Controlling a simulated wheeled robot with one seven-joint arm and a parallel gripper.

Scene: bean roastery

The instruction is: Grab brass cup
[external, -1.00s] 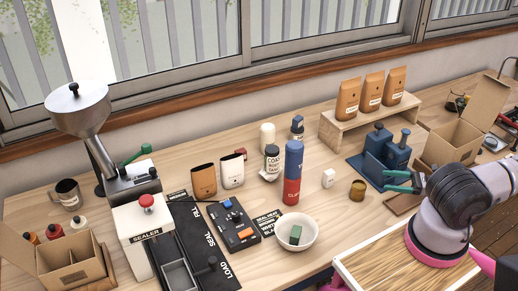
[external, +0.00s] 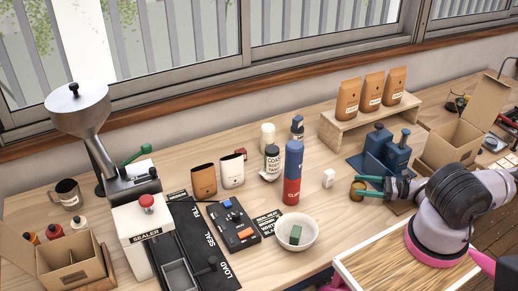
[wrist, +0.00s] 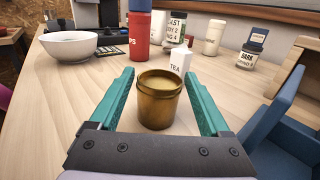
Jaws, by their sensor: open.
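The brass cup (wrist: 159,101) stands upright on the wooden table, between the two green fingers of my gripper (wrist: 160,88) in the wrist view. There is a visible gap between the cup and each finger, so my gripper is open around it. In the external view the cup (external: 357,190) sits right of the white bottle, with my gripper (external: 365,187) reaching it from the right. The fingers partly overlap the cup there.
A small white tea bottle (wrist: 180,58) stands just behind the cup. A blue metal block fixture (wrist: 280,115) is close on the right. A white bowl (wrist: 69,44) and a red and blue cylinder (wrist: 140,30) stand farther back. Table left of the cup is clear.

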